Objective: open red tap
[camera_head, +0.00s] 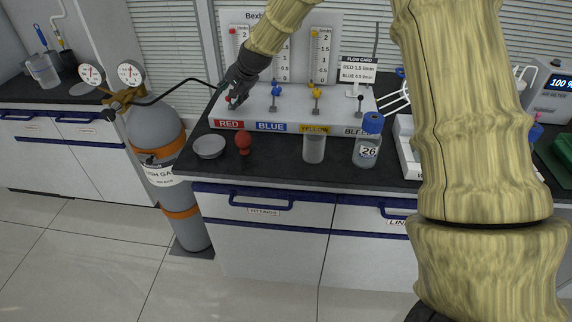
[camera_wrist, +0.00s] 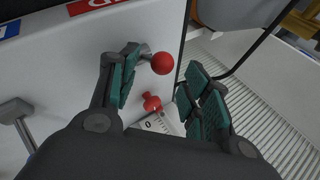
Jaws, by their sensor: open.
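The red tap shows in the wrist view as a round red knob (camera_wrist: 162,63) on a short grey stem. My gripper (camera_wrist: 163,72) is open, with one finger to the left of the knob and the other to its right. I see a gap on the right side; whether the left finger touches the stem, I cannot tell. In the head view my gripper (camera_head: 232,97) is at the left end of the white tap panel (camera_head: 300,104), above the RED label (camera_head: 229,124). It hides most of the red tap there.
A grey bowl (camera_head: 208,147), red bulb-shaped object (camera_head: 243,143), clear beaker (camera_head: 314,148) and bottle (camera_head: 367,141) stand in front. A gas cylinder (camera_head: 157,135) with gauges and a black hose is left.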

